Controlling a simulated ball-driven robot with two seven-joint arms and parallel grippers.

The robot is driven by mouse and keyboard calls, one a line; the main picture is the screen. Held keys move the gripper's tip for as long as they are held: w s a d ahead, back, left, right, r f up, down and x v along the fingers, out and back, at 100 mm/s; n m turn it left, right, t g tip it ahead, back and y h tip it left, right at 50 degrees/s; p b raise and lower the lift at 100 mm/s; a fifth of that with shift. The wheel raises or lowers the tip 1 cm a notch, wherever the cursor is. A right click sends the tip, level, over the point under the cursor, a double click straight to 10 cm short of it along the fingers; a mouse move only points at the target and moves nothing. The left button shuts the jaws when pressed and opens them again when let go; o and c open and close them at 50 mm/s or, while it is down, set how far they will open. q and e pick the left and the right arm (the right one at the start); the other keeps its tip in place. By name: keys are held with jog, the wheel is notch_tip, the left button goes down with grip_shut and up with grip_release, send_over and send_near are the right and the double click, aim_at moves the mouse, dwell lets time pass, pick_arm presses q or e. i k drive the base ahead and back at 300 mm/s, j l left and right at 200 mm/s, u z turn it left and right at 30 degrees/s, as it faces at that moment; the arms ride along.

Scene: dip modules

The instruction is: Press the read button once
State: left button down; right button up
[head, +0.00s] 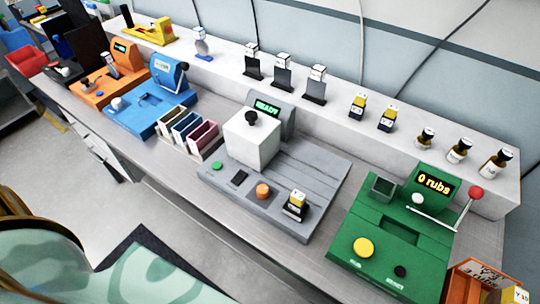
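A grey machine (318,178) stands on the counter in the middle of the head view, with a lit "READY" display (267,107). It bears a green button (217,166), an orange round button (263,191) and a white block with a black knob (251,134). A green machine (345,223) at the right shows "0 rubs" (435,184). It has a large yellow button (364,247) and a small black button (400,271). The button labels are too small to read, so I cannot tell which is the read button. Neither of my grippers is in view.
A yellow-topped module (297,205) stands on the grey machine's right part. A rack of dark slots (190,133), a blue machine (138,117) and an orange machine (98,94) stand left. Small bottles (459,151) and modules line the rear ledge. A red-knobbed lever (476,193) rises at the right.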

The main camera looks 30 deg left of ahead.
aim_at(217, 165)
jog(key=u, duration=1.35)
